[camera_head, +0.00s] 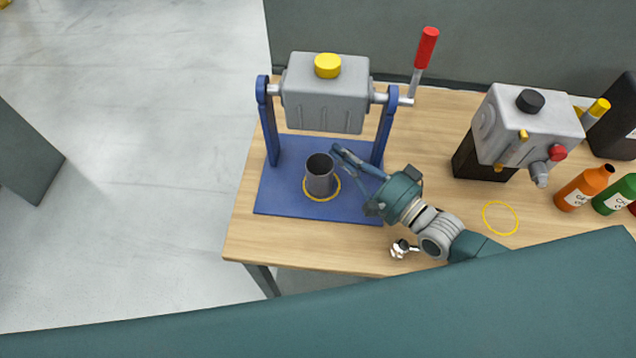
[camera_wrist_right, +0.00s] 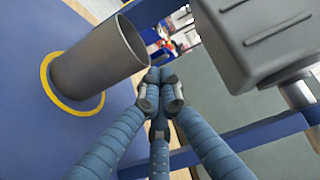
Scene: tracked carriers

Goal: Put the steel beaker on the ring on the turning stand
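The steel beaker (camera_head: 319,177) stands upright and open-topped on the blue base plate (camera_head: 275,193) of the turning stand. The yellow ring (camera_head: 324,200) shows around its foot, and the beaker stands inside it. The wrist view also shows the beaker (camera_wrist_right: 98,62) at left, with the ring (camera_wrist_right: 47,72) curving around its base. My right gripper (camera_head: 338,151) is beside the beaker, to its right and a little behind. Its fingertips (camera_wrist_right: 158,88) are together with nothing between them, and a gap shows between them and the beaker. My left gripper is not in view.
The stand's grey block (camera_head: 325,92) with its yellow cap hangs above the plate between blue posts (camera_head: 385,130); a red-handled lever (camera_head: 425,55) rises at right. A grey machine (camera_head: 525,125), an empty yellow ring (camera_head: 500,217) and bottles (camera_head: 584,187) are farther right on the wooden table.

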